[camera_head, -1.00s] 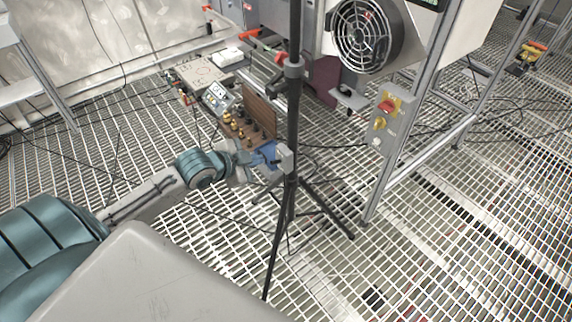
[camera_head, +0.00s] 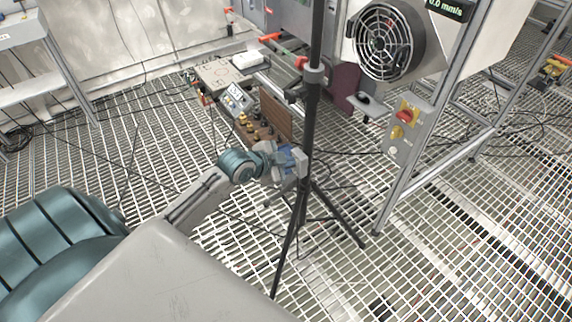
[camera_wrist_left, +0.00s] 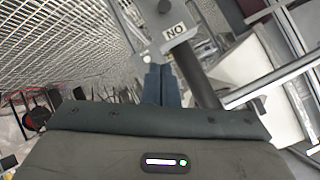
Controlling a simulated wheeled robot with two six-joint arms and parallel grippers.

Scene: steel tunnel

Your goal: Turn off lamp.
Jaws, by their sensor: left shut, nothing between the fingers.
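A black tripod stand (camera_head: 309,125) rises in the middle of the head view; its top is cut off, and no lamp head shows. A small grey box (camera_head: 299,163) sits on its pole. In the left wrist view the box (camera_wrist_left: 171,30) carries a white label that reads "NO" in this picture, with a small pale round part (camera_wrist_left: 145,60) at its near-left edge. My left gripper (camera_head: 286,158) is shut and empty, its blue fingers (camera_wrist_left: 162,84) pointing at the box. They overlap the box's near side in view; I cannot tell whether they touch. My right gripper is not in view.
A control panel with a red switch (camera_head: 407,115) stands right of the pole, below a round fan (camera_head: 388,42). Several instruments and a board with knobs (camera_head: 262,127) lie behind my gripper. Cables run over the grating floor (camera_head: 330,285). Open floor lies at the front right.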

